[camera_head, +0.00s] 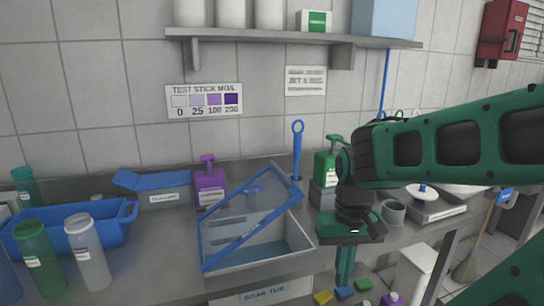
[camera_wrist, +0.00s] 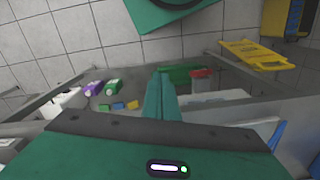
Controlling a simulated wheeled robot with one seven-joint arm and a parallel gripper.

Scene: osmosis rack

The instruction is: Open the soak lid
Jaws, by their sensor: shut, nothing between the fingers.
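The soak tub (camera_head: 262,262) is a grey open-topped box on the counter, in the head view. Its soak lid (camera_head: 245,222) is a clear panel with a blue frame. The lid stands slanted, with its right side raised above the tub and its left edge low at the tub's left side. My gripper (camera_head: 345,284) is right of the tub, apart from it and the lid, pointing down past the counter's front edge. Its green fingers are shut and empty, and also show shut in the wrist view (camera_wrist: 160,85).
A purple pump bottle (camera_head: 209,187) and a grey box with a blue lid (camera_head: 165,192) stand behind left. A green pump bottle (camera_head: 326,167) and a grey cup (camera_head: 393,211) are near my arm. A blue bin (camera_head: 70,240) is left. Sponges (camera_head: 343,293) lie below the counter.

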